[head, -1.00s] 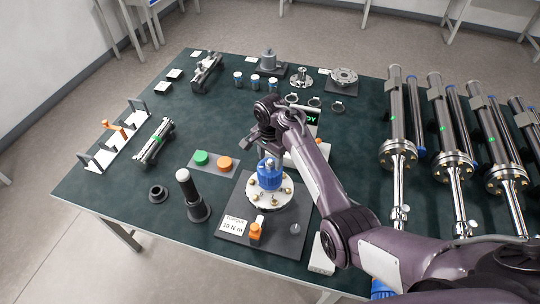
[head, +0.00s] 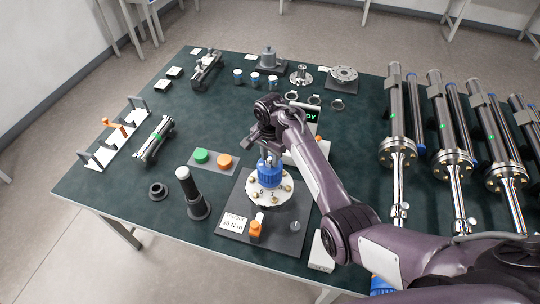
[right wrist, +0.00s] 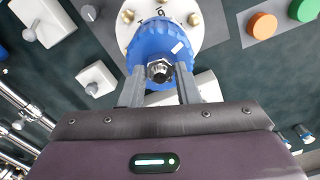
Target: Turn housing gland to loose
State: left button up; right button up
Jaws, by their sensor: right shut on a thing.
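The housing gland is a blue ribbed cap (head: 268,177) on a round white flange (head: 266,195) with several brass bolts, mounted on a dark square plate. In the right wrist view the blue gland (right wrist: 160,50) shows a metal hex fitting at its centre and a small white mark on its face. My right gripper (head: 268,158) reaches down over it. In the right wrist view its two fingers (right wrist: 158,92) stand either side of the gland's near part, shut on it. My left gripper is not in view.
A black post with a white top (head: 190,190) stands left. Green (head: 201,155) and orange (head: 225,160) buttons lie behind. Large metal cylinders (head: 397,150) stand at right.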

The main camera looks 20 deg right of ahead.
jog(key=n, duration=1.2)
jog(key=shift+n, duration=0.4)
jog(key=n, duration=1.1)
jog(key=shift+n, duration=0.5)
jog(key=o, duration=1)
